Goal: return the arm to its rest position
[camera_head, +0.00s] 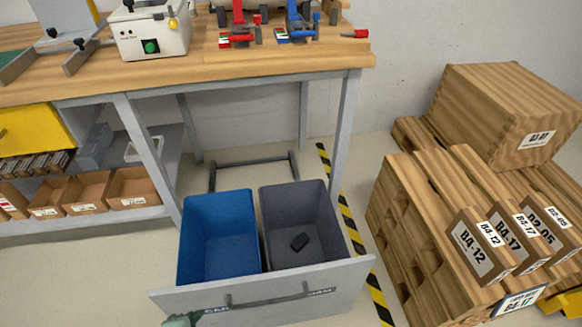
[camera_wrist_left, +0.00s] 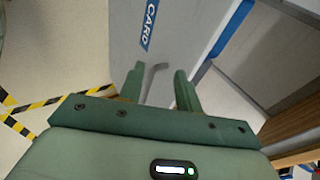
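My left gripper (camera_wrist_left: 158,82) is open in the left wrist view, its two green fingers apart with nothing held. Beyond them is the grey front panel (camera_wrist_left: 172,52) of a pull-out with a "CARD" label. A grey handle end (camera_wrist_left: 152,76) shows between the fingers; whether they touch it I cannot tell. In the head view only a green bit of my left gripper (camera_head: 182,320) shows at the bottom edge, by the panel's lower left. The long handle (camera_head: 268,302) there is free along most of its length. My right gripper is in neither view.
The workbench (camera_head: 215,62) is at the back. Pallets (camera_head: 410,235) with boxes stand right, beyond striped floor tape (camera_head: 345,215).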

